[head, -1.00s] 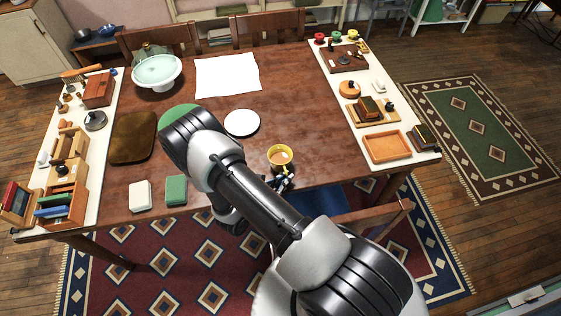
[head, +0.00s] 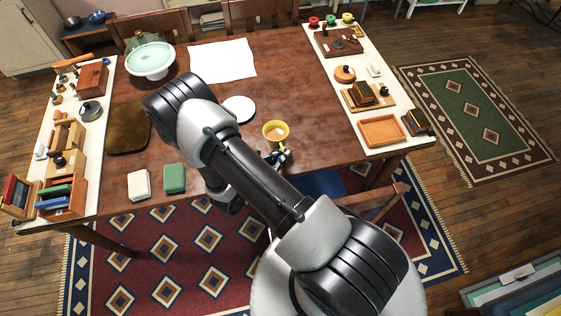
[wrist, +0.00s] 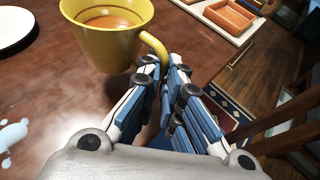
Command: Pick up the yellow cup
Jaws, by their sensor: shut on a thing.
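The yellow cup (head: 276,132) has orange-brown contents and is upright near the front edge of the wooden table. It also shows large at the top of the wrist view (wrist: 108,42), with its handle (wrist: 154,46) reaching toward me. My gripper (wrist: 172,72) is shut on the handle, and it also shows just below the cup in the head view (head: 279,156). The cup appears to be a little above the tabletop. Its underside is hidden.
A white plate (head: 239,108) lies behind the cup. A green block (head: 174,177) and a white block (head: 139,185) lie to the left. An orange tray (head: 382,131) is on the right. A chair (head: 372,205) stands at the front edge, near my arm.

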